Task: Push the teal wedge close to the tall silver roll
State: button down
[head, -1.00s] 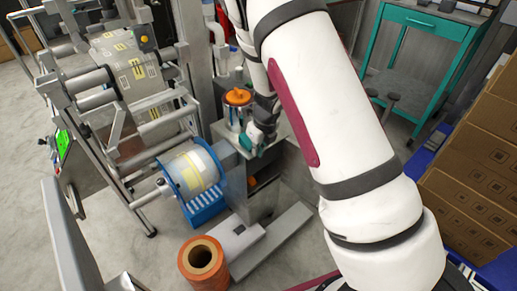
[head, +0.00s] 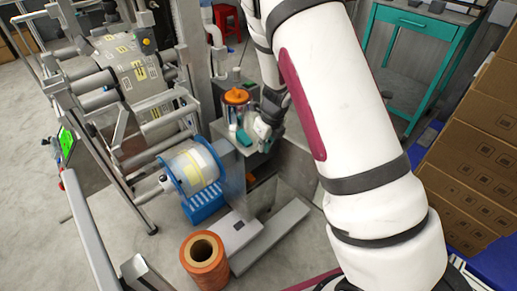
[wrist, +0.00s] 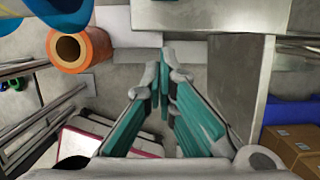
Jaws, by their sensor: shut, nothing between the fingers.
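My gripper (wrist: 165,66) points forward in the wrist view, with teal-padded fingers drawn together at the tips and nothing between them. In the head view my gripper (head: 254,138) is low over the small grey stand, just right of a container with an orange top (head: 236,96). A teal patch shows at the gripper there; I cannot tell whether it is the wedge or my finger pads. I cannot make out the teal wedge for certain in either view. I cannot pick out the tall silver roll for certain either; the arm and gripper cover part of the stand.
A blue-flanged reel (head: 193,168) sits on the machine left of the stand. An orange roll (head: 204,262) stands on the floor and also shows in the wrist view (wrist: 96,46). Cardboard boxes (head: 470,150) are stacked at right, and a teal table (head: 415,22) stands behind.

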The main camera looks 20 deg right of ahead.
jog(key=p+v, duration=0.2)
jog(key=v, duration=0.4)
jog(key=shift+r, duration=0.25)
jog(key=shift+s, duration=0.1)
